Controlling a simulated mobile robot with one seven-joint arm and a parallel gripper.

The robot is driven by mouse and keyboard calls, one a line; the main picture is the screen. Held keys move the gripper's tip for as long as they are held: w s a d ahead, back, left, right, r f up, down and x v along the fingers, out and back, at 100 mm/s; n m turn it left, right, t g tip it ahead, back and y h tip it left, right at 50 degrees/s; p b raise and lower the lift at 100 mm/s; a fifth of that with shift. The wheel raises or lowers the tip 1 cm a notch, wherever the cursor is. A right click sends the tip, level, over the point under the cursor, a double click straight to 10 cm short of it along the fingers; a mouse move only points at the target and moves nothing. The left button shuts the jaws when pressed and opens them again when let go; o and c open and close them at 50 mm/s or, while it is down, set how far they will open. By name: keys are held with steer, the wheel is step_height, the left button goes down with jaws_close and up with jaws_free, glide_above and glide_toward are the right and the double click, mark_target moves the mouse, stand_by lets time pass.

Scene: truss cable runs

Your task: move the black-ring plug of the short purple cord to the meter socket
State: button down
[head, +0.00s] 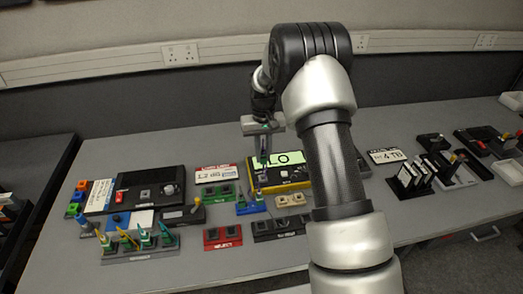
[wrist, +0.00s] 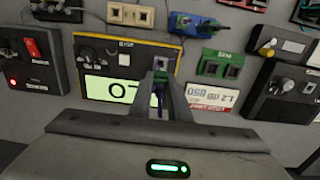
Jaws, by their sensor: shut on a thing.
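The meter is a dark box with a yellow edge and a green display reading "LO" (head: 289,158); it also shows, upside down, in the wrist view (wrist: 108,89). My gripper (head: 262,161) points down over the meter's left part. In the wrist view its fingers (wrist: 161,80) are shut on a slim plug with purple on it (wrist: 157,102). The fingers hide most of the plug, so I cannot see its ring colour or whether it touches a socket. A blue socket block (wrist: 208,25) is beside the meter.
Beige (head: 290,200), green (head: 218,193) and red (head: 222,237) socket blocks stand around. A rack with several coloured plugs (head: 140,250) is at the front left. A white-and-red label card (head: 212,174) is left of the meter. Bare table lies at the back left.

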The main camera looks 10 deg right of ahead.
mark_target(263, 163)
steer(key=shift+s+f+b, duration=0.15)
steer(key=shift+f+b, duration=0.25)
steer(key=shift+f, duration=0.25)
steer(key=shift+f+b, duration=1.15)
steer(key=shift+f, duration=1.15)
steer(key=shift+f+b, duration=0.75)
steer(key=shift+b, duration=0.1)
steer(key=c, duration=1.6)
jaws_free()
steer(key=shift+r, duration=0.1)
steer(key=shift+r+p, duration=1.4)
steer(key=shift+r, duration=1.05)
steer(key=shift+r+p, duration=1.15)
steer(key=shift+r, duration=0.85)
